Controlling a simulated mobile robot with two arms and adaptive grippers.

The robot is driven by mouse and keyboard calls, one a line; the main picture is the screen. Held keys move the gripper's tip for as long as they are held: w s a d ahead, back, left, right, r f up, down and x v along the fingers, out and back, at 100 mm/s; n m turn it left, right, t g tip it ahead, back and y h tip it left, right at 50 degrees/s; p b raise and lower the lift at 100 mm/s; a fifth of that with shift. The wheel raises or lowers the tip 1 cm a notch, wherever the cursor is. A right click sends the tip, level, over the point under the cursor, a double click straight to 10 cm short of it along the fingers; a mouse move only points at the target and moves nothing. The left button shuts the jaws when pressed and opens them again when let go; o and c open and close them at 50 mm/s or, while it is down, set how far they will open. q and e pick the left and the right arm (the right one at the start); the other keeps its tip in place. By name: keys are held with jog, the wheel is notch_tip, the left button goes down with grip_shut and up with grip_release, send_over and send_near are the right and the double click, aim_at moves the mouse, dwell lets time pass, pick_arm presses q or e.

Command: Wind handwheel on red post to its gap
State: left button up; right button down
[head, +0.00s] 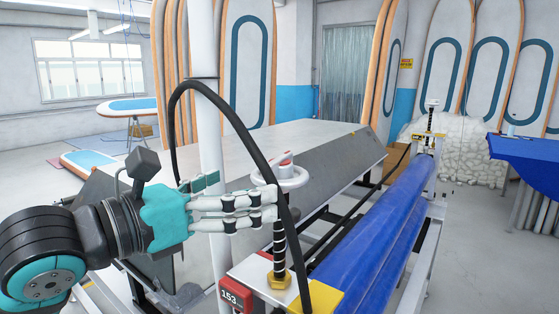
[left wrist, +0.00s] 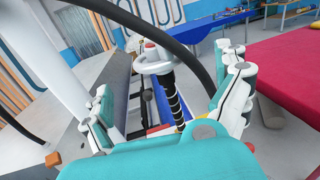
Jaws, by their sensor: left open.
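The handwheel (head: 285,173) is a white ring with a red part on top. It sits at the top of an upright dark threaded spindle (head: 279,238), above a brass nut (head: 279,281). The near post below has a red block (head: 234,296) marked 153 beside white and yellow faces. My left gripper (head: 270,204) is open and empty, with its fingers pointing at the spindle just below the wheel. In the left wrist view the handwheel (left wrist: 153,62) and spindle lie beyond and between the spread fingers (left wrist: 167,80). I cannot tell contact. My right gripper is out of view.
A black hose (head: 245,130) arches across the front of the spindle. A white pole (head: 208,120) stands behind my left gripper. Blue rolled sheeting (head: 385,235) runs to a similar far post (head: 429,138). A grey table (head: 300,142) lies behind; open floor is at the right.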

aim_at(280, 175)
pick_arm(q)
jog(key=p+x, duration=0.3)
jog(key=x, duration=0.4)
jog(key=shift+w+d, duration=0.55)
jog(key=shift+f, duration=0.1)
jog(key=c, duration=1)
jog(key=shift+f+n+t+y+b, duration=0.15)
jog(key=shift+n+t+y+b, duration=0.2)
jog(key=shift+b, duration=0.4)
jog(key=shift+t+y, duration=0.25)
jog(key=shift+y, duration=0.1)
jog(key=shift+r+n, duration=0.2)
jog(key=shift+n, duration=0.05)
